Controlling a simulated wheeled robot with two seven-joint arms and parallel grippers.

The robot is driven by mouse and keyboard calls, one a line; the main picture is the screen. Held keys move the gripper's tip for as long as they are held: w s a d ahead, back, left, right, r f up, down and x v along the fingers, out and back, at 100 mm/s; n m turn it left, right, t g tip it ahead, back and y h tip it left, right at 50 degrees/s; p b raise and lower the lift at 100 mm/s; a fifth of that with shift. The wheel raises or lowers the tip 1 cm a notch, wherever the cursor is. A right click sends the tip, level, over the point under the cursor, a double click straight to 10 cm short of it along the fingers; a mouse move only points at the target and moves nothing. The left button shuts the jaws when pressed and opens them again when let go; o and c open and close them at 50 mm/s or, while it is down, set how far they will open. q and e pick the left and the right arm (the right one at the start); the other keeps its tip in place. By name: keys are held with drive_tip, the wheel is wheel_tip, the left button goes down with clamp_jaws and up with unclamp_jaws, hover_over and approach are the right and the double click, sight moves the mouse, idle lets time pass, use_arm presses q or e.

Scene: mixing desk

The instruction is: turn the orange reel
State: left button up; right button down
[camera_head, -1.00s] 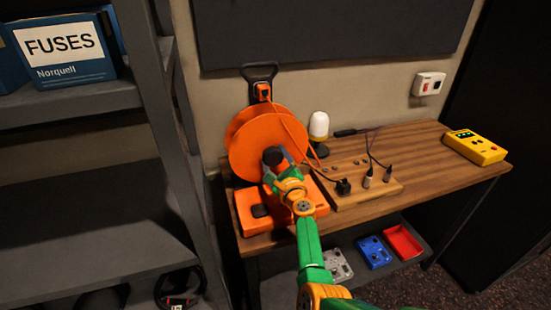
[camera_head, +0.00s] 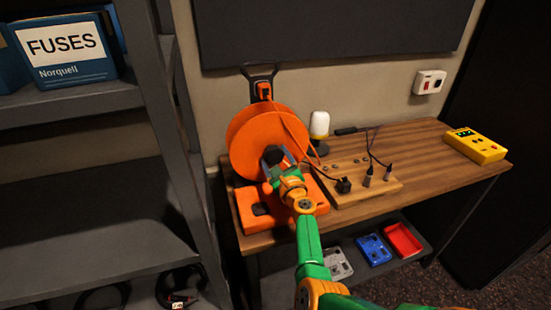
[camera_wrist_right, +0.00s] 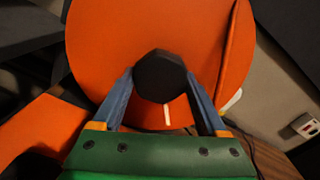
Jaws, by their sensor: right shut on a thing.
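The orange reel (camera_head: 250,133) stands upright on its orange base (camera_head: 255,212) at the left end of the wooden desk. It also fills much of the right wrist view (camera_wrist_right: 105,40). My right gripper (camera_head: 275,160) is in front of the reel, shut on the black knob on the reel's face. In the right wrist view the knob (camera_wrist_right: 160,77) sits between the two grey-blue fingers, with a short white mark on the reel just below it. My left gripper is not in view.
A wooden board (camera_head: 375,185) with plugs and cables lies right of the reel. A white-topped lamp (camera_head: 319,125) stands behind it. A yellow box (camera_head: 475,146) sits at the desk's right. A grey shelf (camera_head: 80,235) stands close on the left.

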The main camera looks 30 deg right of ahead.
drive_tip(key=shift+c, duration=0.9)
unclamp_jaws()
drive_tip(key=shift+r, duration=0.2)
drive_tip(key=shift+o, duration=0.9)
drive_tip(key=shift+w+f, duration=0.1)
drive_tip(key=p+v, duration=0.2)
drive_tip(key=v, duration=0.5)
